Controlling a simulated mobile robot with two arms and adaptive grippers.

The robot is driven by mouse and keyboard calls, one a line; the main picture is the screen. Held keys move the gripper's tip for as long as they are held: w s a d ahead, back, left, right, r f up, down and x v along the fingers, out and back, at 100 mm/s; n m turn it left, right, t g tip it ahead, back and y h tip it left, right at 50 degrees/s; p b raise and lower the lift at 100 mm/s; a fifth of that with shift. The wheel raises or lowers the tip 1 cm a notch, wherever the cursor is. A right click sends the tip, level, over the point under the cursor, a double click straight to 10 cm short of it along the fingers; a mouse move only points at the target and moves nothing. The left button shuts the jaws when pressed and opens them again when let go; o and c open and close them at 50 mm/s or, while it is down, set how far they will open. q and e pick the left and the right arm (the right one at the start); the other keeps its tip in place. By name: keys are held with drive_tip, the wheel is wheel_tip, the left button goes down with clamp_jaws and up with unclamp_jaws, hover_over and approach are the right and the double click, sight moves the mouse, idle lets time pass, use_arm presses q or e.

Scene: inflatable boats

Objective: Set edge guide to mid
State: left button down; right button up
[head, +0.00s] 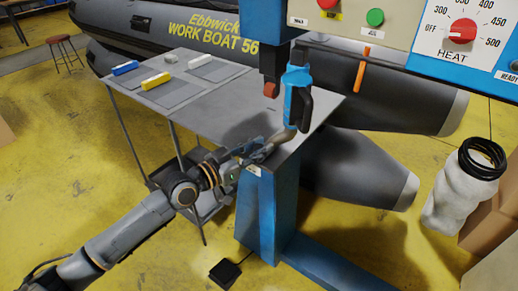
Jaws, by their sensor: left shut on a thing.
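My left gripper (262,149) is at the front edge of the grey worktable (225,105). It is shut at the lower end of a grey curved nozzle (287,133), which comes down from a blue and black hand tool (297,97). The fingertips are small and partly hidden against the nozzle. An orange upright piece (362,69) sits on a dark horizontal bar (400,66) right of the tool, apart from my gripper. I cannot tell for certain which part is the edge guide. My right gripper is out of view.
A blue machine column (267,210) stands below the table's front corner. A control panel (400,28) with a red heat knob (463,31) hangs above right. Grey boat tubes (360,170) lie behind. A black pedal (225,274) is on the yellow floor. Boxes (490,225) stand at the right.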

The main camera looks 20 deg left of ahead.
use_arm(q)
drive_tip(key=shift+w+a, duration=0.3)
drive_tip(key=shift+a, duration=0.55)
drive_tip(key=c, duration=1.1)
unclamp_jaws()
drive_tip(key=shift+s+d, duration=0.1)
drive_tip(key=v, duration=1.2)
